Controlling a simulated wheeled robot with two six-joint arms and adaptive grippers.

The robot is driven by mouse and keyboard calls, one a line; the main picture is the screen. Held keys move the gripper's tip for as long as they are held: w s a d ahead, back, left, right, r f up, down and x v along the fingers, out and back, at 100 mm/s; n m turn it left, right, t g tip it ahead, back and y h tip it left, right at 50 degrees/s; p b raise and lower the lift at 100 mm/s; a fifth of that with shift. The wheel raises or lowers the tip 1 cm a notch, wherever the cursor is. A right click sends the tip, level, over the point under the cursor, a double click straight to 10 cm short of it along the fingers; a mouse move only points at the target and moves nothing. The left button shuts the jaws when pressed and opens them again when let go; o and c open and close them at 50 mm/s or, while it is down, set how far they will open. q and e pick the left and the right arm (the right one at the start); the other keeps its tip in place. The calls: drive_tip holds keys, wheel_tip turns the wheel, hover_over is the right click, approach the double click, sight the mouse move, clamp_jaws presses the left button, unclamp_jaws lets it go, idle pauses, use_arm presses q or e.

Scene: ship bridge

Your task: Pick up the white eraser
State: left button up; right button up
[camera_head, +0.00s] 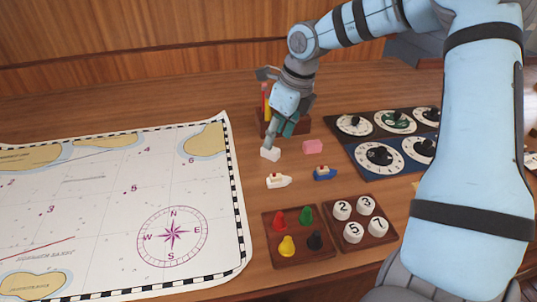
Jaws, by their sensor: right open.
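The white eraser (270,154) is a small white block on the wooden table, just right of the chart's edge. My right gripper (275,136) is above and just behind it, pointing down, with its fingertips close to the eraser. It is open. Whether a finger touches the eraser I cannot tell. A pink eraser (313,147) lies a little to the right. My left gripper is not in view.
A white toy boat (278,181) and a blue one (324,173) lie in front. Trays of coloured pawns (297,255) and numbered pieces (380,239) stand nearer. A chart (110,210) covers the left; dial panels (350,140) lie right. A holder (303,123) stands behind the gripper.

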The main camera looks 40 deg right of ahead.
drive_tip(key=x, duration=0.5)
drive_tip(key=shift+w+d+f, duration=0.15)
drive_tip(key=shift+w, duration=0.25)
drive_tip(key=shift+s, duration=0.1)
clamp_jaws()
wheel_tip(320, 180, up, 20)
drive_tip(key=p, duration=0.9)
